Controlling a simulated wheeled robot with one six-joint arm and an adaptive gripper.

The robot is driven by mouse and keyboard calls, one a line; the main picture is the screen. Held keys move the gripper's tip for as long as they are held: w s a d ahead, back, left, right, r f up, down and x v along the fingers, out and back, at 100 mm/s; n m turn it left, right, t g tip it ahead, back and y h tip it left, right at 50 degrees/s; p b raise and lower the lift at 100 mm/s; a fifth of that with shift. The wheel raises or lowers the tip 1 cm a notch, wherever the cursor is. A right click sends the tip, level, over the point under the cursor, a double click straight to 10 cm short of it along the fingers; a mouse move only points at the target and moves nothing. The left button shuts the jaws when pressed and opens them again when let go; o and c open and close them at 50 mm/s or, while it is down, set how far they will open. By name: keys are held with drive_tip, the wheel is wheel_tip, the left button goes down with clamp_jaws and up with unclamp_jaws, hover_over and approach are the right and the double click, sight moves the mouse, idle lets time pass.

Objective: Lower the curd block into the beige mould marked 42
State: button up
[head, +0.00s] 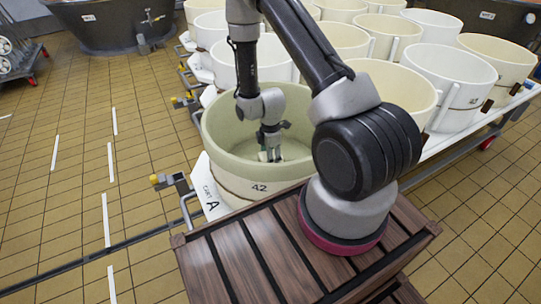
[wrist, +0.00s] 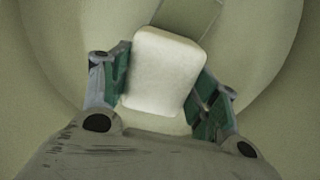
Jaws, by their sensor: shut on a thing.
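The beige mould marked 42 (head: 235,184) is a large round open tub in the middle of the head view, just beyond my wooden-topped base. My gripper (head: 270,152) reaches down inside it, below the rim. The curd block (wrist: 163,72) is a white block with rounded edges, between the two green-padded fingers of my gripper (wrist: 162,92) in the wrist view. The gripper is shut on it. In the head view only a small pale part of the block shows under the fingers. I cannot tell whether the block touches the mould's floor.
Several white and cream moulds (head: 455,80) stand close behind and to the right, on a white cart (head: 436,146). A label with the letter A (head: 207,188) is at the cart's near corner. A dark vat (head: 105,25) stands at the back left. The tiled floor (head: 60,190) on the left is clear.

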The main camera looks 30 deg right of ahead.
drive_tip(key=shift+f, duration=0.55)
idle(0.4)
drive_tip(key=o, duration=1.3)
drive_tip(key=shift+o, duration=0.2)
